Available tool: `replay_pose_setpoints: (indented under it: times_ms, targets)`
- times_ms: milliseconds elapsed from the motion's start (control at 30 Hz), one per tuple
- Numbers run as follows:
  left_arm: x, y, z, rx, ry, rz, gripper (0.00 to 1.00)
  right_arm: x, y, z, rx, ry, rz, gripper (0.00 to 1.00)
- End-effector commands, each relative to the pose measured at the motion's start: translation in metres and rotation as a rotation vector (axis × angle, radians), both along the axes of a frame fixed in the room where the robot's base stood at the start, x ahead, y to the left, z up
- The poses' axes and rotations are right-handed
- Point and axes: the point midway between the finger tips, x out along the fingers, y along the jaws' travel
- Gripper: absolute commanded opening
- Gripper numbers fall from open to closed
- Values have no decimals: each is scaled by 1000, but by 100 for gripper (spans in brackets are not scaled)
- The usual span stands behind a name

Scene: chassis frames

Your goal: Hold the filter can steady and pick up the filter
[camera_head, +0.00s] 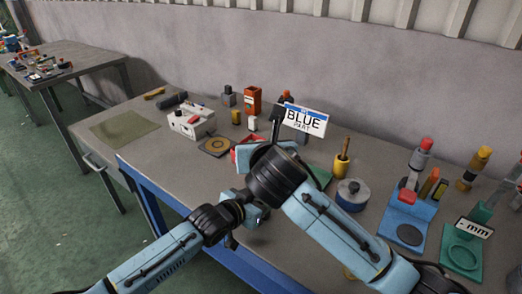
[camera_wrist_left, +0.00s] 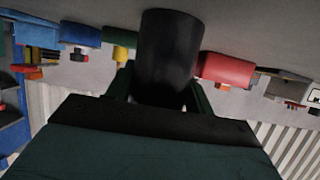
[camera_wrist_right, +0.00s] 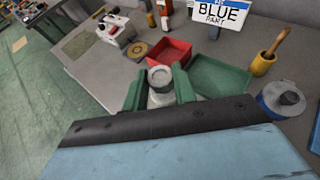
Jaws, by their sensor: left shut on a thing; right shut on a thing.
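In the left wrist view a black cylinder (camera_wrist_left: 168,55) stands between the green fingers of my left gripper (camera_wrist_left: 160,88), which is shut on it. In the right wrist view a pale grey round piece (camera_wrist_right: 160,77) sits between the green fingers of my right gripper (camera_wrist_right: 160,94), which is shut on it. I cannot tell for certain which of these is the filter can and which the filter.
Behind the grippers lie a red tray (camera_wrist_right: 172,52) and a green tray (camera_wrist_right: 222,76), with a "BLUE PART" sign (camera_head: 304,120) beyond. A blue lidded pot (camera_head: 352,195) and a yellow cup (camera_head: 342,165) stand to the right. A white box (camera_head: 190,122) stands left.

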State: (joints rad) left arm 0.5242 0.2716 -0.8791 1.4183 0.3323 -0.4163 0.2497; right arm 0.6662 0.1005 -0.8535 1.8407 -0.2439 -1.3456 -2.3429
Motion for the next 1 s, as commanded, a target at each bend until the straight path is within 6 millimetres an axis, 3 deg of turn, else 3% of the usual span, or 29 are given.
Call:
replay_pose_setpoints:
  times_ms: [33, 67, 267, 667, 1000]
  targets:
    - [0, 0, 0, 0, 1, -1, 25, 0, 0, 0, 0, -1, 0, 0]
    - [0, 0, 0, 0, 1, -1, 54, 0, 0, 0, 0, -1, 0, 0]
    - [0, 0, 0, 0, 1, -1, 78, 0, 0, 0, 0, -1, 0, 0]
    - [-5, 4, 2, 0, 0, 0, 78, 0, 0, 0, 0, 0, 0, 0]
    - [-41, 33, 21, 1, -1, 0, 78, 0, 0, 0, 0, 0, 0, 0]
